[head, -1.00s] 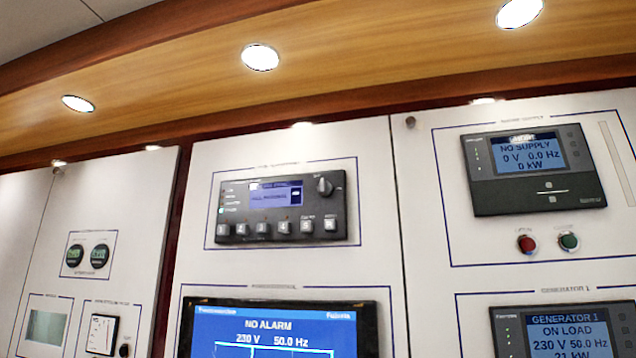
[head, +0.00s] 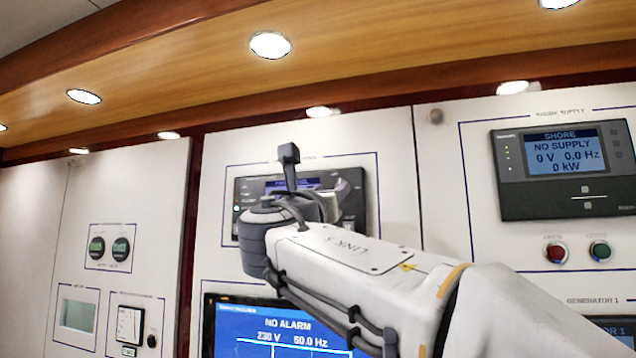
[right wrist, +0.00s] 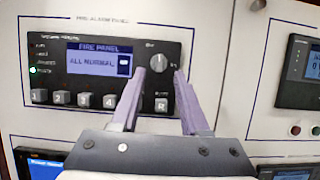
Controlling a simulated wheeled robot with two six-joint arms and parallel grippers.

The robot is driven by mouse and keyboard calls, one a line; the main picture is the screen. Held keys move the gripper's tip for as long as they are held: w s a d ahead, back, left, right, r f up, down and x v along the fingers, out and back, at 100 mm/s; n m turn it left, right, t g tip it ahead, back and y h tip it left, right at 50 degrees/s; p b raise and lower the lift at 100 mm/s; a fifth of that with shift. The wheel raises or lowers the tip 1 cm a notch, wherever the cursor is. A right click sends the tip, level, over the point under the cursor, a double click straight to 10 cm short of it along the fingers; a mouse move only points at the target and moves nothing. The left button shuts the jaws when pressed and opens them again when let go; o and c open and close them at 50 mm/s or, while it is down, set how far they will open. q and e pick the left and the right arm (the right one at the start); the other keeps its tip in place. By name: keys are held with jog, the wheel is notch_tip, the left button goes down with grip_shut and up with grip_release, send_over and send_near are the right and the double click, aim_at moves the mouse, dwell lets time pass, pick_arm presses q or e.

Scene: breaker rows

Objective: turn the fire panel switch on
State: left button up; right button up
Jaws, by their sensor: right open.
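The fire panel (right wrist: 75,75) is a dark unit with a blue screen reading "ALL NORMAL", a lit green lamp and a row of grey buttons. Its round switch knob (right wrist: 159,62) is at the upper right, with small labels above left and to the right; its setting is hard to read. My right gripper (right wrist: 159,74) is open and empty, its two fingers framing the knob in the right wrist view; contact cannot be told. In the head view my right arm hides much of the fire panel (head: 244,190). My left gripper is out of view.
Below the fire panel is a blue "NO ALARM" screen (head: 270,335). To the right is the shore supply unit (head: 565,170) with a red button (head: 556,252) and a green button (head: 600,250). Gauges (head: 110,248) sit on the left panel. A wooden ledge with lamps runs above.

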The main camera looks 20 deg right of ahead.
aim_at(339, 181)
jog(key=p+x, duration=0.4)
jog(key=x, duration=0.3)
jog(key=shift+w+d+r, duration=0.1)
jog(key=shift+w+r, duration=0.05)
jog(key=shift+r, duration=0.05)
jog(key=shift+w+d+p, duration=0.3)
jog(key=shift+w+p, duration=0.1)
jog(key=shift+w, duration=0.1)
grip_shut()
